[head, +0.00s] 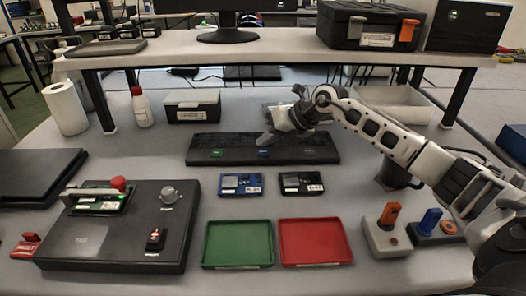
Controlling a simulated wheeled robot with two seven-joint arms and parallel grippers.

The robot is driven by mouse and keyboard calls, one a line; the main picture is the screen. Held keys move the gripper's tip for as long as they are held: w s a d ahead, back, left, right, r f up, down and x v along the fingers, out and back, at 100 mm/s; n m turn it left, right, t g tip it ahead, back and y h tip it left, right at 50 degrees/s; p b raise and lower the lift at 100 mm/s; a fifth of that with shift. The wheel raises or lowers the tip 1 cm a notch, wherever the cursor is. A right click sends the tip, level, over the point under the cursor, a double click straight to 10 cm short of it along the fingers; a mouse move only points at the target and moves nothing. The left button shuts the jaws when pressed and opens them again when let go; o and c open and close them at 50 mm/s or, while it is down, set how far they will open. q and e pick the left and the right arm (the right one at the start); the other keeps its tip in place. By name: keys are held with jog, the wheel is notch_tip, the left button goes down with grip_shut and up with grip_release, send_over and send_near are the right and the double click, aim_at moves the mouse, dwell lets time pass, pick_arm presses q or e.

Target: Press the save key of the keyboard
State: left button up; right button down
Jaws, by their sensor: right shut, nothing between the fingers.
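The keyboard is a long black bar (230,143) in the middle of the table, under the shelf's front edge. It has a green key (217,154) at its left part and a blue key (264,153) near its middle. Any lettering is too small to read, so I cannot tell which is the save key. My right gripper (267,138) comes in from the right and is shut and empty. Its fingertips are over the middle of the keyboard, just behind the blue key. I cannot tell whether they touch it. My left gripper is not in view.
Two small circuit boards, blue (240,184) and dark (302,183), lie in front of the keyboard. Green (204,246) and red (348,246) trays are nearer. A black test fixture (110,244) stands left. A raised shelf (280,47) spans behind.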

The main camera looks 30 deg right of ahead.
jog(key=shift+f, duration=0.1)
jog(key=shift+f, duration=0.3)
jog(key=shift+f+b, duration=0.2)
jog(key=shift+b, duration=0.15)
jog(key=shift+f, duration=0.25)
dwell(0.4)
dwell(0.4)
jog(key=shift+r, duration=0.2)
jog(key=shift+r+p, duration=0.5)
jog(key=shift+r, duration=0.1)
